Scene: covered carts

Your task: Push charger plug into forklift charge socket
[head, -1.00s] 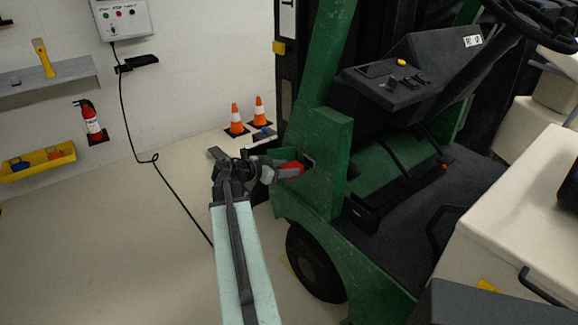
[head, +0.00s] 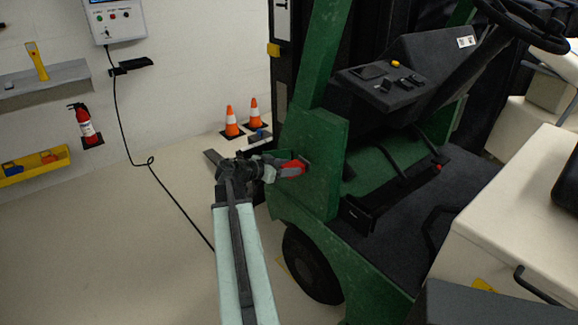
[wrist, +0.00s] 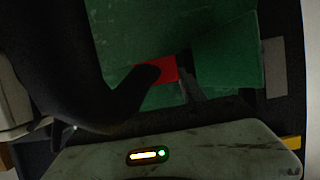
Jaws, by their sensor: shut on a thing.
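The charger plug (head: 293,168) is red and shut in my gripper (head: 276,171), against the side of the green forklift (head: 320,150). In the wrist view the red plug (wrist: 165,70) lies in front of a green panel (wrist: 130,30), with a narrow dark gap just right of it. A dark curved shape covers the left of that view and part of the plug. The charge socket is mostly hidden behind the plug, so I cannot tell how deep the plug sits.
A black cable (head: 135,150) hangs from the wall charger box (head: 112,18) and runs over the floor. Two orange cones (head: 232,122) stand behind my gripper. A pale cart (head: 510,210) is at the right. The floor at the left is clear.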

